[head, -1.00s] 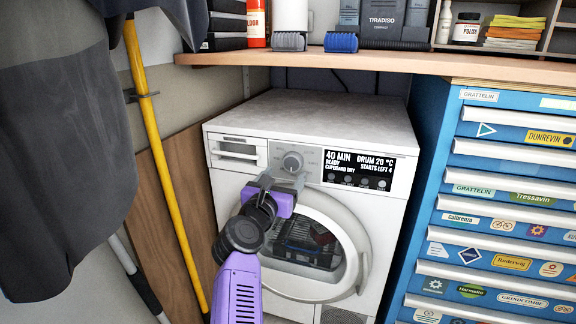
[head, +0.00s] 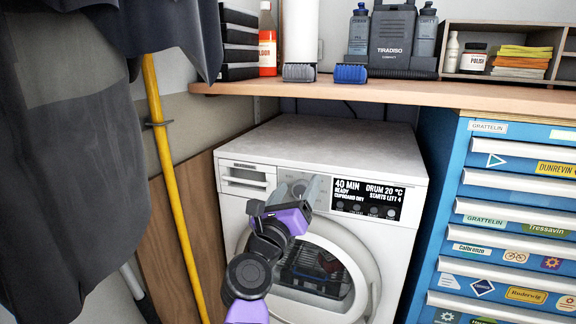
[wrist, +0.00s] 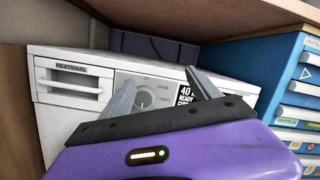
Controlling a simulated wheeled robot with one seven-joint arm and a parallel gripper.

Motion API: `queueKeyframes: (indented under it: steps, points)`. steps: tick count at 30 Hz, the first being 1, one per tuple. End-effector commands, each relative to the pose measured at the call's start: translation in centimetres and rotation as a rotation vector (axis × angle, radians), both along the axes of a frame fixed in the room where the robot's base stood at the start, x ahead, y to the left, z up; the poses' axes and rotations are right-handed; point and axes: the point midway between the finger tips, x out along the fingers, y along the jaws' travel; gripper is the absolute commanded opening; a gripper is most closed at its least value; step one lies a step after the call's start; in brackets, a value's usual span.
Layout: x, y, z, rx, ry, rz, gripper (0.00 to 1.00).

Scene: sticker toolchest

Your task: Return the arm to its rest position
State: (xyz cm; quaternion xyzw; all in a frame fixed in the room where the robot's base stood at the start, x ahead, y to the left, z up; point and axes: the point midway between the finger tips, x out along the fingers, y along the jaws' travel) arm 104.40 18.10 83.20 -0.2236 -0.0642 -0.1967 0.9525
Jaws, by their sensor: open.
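My gripper (head: 303,189) is in front of the white dryer (head: 322,132), near its control panel, and covers part of the dial. The gripper also shows in the wrist view (wrist: 160,92), with its two grey fingers apart and nothing between them. In the wrist view the dial (wrist: 143,97) shows between the fingers. The dryer's display (head: 367,198) reads 40 min, ready, drum 20 °C. Its round door (head: 362,275) looks closed, with something dark behind the glass. My purple arm comes up from the bottom of the head view.
A blue drawer chest (head: 440,190) with stickers stands right of the dryer. A wooden shelf (head: 400,92) runs above, holding bottles and boxes. Dark hanging clothes (head: 75,150), a yellow pole (head: 172,190) and a brown board (head: 205,230) are on the left.

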Motion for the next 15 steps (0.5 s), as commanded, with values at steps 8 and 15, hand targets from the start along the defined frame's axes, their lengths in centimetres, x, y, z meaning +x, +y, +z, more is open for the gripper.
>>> queueKeyframes:
  steps: [8, 15]
  points:
    - [-4.6, -5.2, 1.4, -0.576, -0.034, -0.156, 0.71]
    - [-10.2, -8.8, -0.3, -1.111, -0.024, -0.303, 0.71]
